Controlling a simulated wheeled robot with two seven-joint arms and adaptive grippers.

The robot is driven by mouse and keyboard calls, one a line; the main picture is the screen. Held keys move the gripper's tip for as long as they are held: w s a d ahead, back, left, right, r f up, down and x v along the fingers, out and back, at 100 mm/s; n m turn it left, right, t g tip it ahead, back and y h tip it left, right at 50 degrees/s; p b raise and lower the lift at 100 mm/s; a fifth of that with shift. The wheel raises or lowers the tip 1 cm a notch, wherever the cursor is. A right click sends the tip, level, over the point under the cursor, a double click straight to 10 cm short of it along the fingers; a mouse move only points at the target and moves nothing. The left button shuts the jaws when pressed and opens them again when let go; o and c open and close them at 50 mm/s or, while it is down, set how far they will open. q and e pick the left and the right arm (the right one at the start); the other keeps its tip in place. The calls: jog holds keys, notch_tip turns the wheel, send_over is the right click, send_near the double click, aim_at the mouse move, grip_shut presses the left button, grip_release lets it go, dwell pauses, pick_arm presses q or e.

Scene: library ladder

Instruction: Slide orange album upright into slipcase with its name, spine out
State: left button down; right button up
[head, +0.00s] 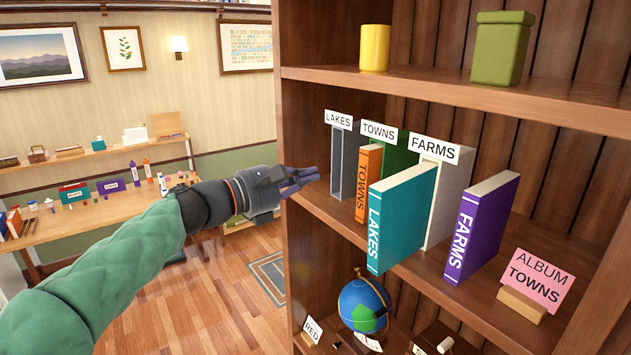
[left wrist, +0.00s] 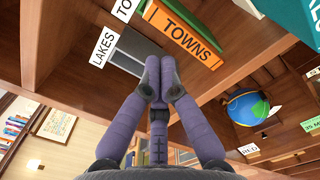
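The orange album (head: 368,185) stands upright on the middle shelf with its TOWNS spine facing out. It is at the green slipcase (head: 398,150) labelled TOWNS; I cannot tell how deep it sits inside. In the left wrist view the orange spine (left wrist: 183,33) shows close above my fingers, with a green edge beside it. My left gripper (head: 312,175) is in front of the shelf, left of the album. In the left wrist view its fingertips (left wrist: 159,62) are together with nothing between them, apart from the album as far as I can see. My right gripper is not in view.
A grey LAKES slipcase (head: 342,160) stands left of the album. A teal LAKES album (head: 400,215), a white FARMS slipcase (head: 447,195) and a purple FARMS album (head: 480,228) stand to the right. A pink ALBUM TOWNS card (head: 537,282) is at the shelf's right. A globe (head: 364,305) sits below.

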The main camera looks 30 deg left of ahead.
aim_at(361, 187)
pick_arm(q)
jog(key=shift+w+d+f+n+p, duration=0.65)
jog(key=shift+w+f+n, duration=0.5)
jog(key=shift+w, duration=0.7)
jog(key=shift+w+d+f+n+p, duration=0.45)
jog(key=shift+w+d+f+n, duration=0.55)
jog(key=shift+w, duration=0.85)
jog(key=shift+w+d+f+n+p, duration=0.6)
jog(key=shift+w+f+n, duration=0.6)
jog(key=shift+w, duration=0.65)
jog(key=shift+w+d+r, duration=0.1)
jog(key=shift+w+d, duration=0.15)
jog(key=shift+w, duration=0.15)
